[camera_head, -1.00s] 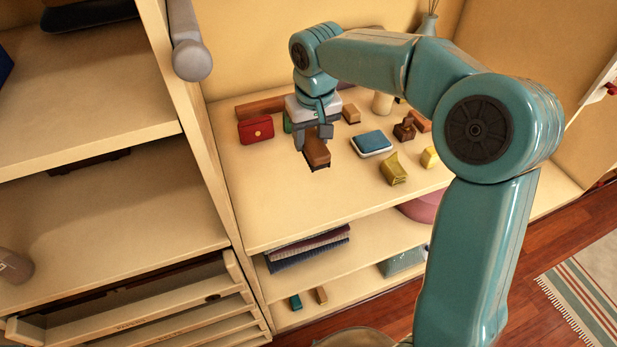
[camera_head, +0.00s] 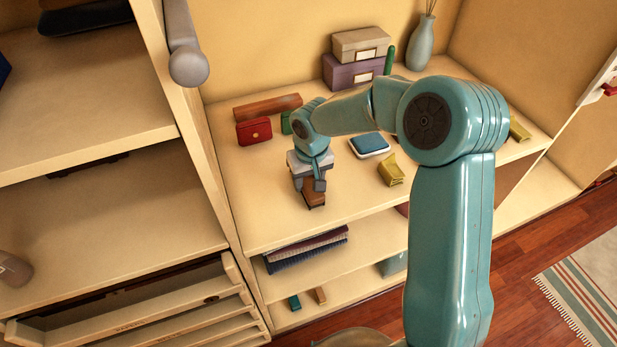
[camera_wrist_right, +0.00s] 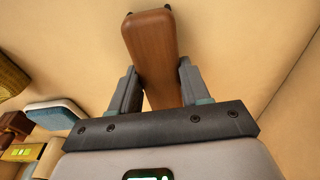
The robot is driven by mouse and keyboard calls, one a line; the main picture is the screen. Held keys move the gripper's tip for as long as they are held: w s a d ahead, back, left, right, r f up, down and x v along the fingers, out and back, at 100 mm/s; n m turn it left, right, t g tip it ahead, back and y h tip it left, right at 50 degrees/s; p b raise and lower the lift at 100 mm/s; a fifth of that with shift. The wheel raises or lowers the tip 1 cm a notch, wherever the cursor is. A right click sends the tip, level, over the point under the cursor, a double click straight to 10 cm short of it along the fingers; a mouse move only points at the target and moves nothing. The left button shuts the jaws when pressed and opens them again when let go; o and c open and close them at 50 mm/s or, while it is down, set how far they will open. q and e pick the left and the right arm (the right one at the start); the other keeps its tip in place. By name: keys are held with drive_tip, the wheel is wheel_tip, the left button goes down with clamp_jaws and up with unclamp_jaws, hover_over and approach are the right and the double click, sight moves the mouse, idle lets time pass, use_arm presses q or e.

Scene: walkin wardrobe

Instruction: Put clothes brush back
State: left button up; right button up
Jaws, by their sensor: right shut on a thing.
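The clothes brush (camera_head: 315,199) has a brown wooden back, with a dark strip along its lower side in the head view. My right gripper (camera_head: 310,184) is shut on it, with a finger on each side. In the right wrist view the smooth brown back of the brush (camera_wrist_right: 151,42) sticks out past the fingertips (camera_wrist_right: 158,82). The brush is over the front left part of the pale shelf top (camera_head: 272,212); I cannot tell whether it touches the shelf. My left gripper is not in view.
A red box (camera_head: 254,131) and a long brown block (camera_head: 267,107) stand behind on the left. A blue-topped box (camera_head: 369,145) and a yellow item (camera_head: 391,170) are to the right. Boxes (camera_head: 353,72) and a vase (camera_head: 420,43) stand at the back. The shelf's front left is clear.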

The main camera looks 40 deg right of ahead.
sight(311, 184)
drive_tip(key=shift+w+f, duration=0.1)
drive_tip(key=shift+f, duration=0.1)
drive_tip(key=o, duration=0.9)
drive_tip(key=shift+d, duration=0.1)
drive_tip(key=shift+o, duration=0.2)
drive_tip(key=shift+r, duration=0.1)
drive_tip(key=shift+r, duration=0.3)
wheel_tip(311, 184, up, 12)
drive_tip(key=s, duration=0.1)
drive_tip(key=shift+s+a+f+b, duration=0.25)
drive_tip(key=shift+b, duration=0.05)
